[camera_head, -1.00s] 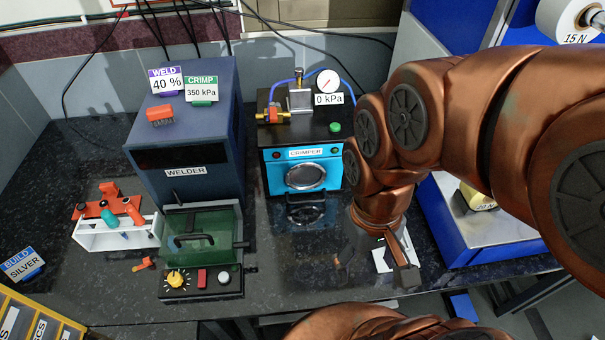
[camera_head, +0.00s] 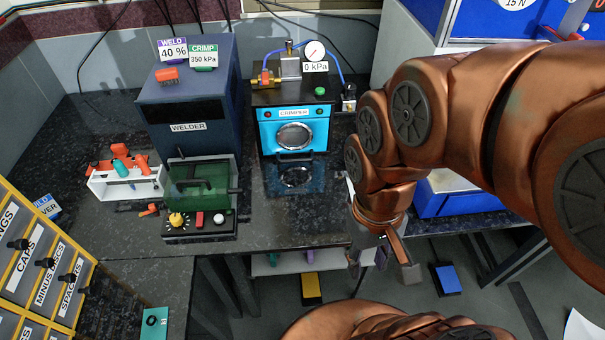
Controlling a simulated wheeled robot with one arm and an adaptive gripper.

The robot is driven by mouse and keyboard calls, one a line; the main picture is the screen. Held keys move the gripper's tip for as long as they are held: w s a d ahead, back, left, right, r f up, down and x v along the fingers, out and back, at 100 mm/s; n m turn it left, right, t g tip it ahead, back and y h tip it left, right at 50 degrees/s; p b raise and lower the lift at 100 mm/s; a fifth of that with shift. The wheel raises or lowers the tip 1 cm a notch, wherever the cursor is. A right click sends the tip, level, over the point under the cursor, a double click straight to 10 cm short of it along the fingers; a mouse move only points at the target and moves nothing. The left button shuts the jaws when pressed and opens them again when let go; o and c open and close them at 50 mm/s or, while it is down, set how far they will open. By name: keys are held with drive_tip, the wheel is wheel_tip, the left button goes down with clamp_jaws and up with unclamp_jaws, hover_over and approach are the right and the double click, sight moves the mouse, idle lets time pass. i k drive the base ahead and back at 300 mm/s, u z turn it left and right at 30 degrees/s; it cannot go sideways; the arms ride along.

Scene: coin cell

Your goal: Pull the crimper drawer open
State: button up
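The crimper (camera_head: 265,139) is a black box with a bright blue front panel, a round window and a CRIMPER label, at the back middle of the bench. A dark bar handle (camera_head: 295,157) sits low on its front, and the drawer looks shut. A dark reflection shows on the bench below it. My gripper (camera_head: 382,262) points down to the right of and nearer than the crimper, apart from the handle, past the bench's front edge. Its fingers appear spread, with nothing visibly held; the left finger is hard to make out.
The welder (camera_head: 188,110) stands left of the crimper, with a green-covered fixture (camera_head: 200,186) before it. A white rack (camera_head: 125,187) stands further left. A labelled yellow drawer cabinet (camera_head: 38,262) fills the lower left. Bench in front of the crimper (camera_head: 290,225) is clear. The gauge (camera_head: 315,50) stands above 0 kPa.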

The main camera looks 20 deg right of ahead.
sight(308, 135)
drive_tip(key=k, duration=0.7)
drive_tip(key=u, duration=0.8)
drive_tip(key=i, duration=0.9)
drive_tip(key=z, duration=0.4)
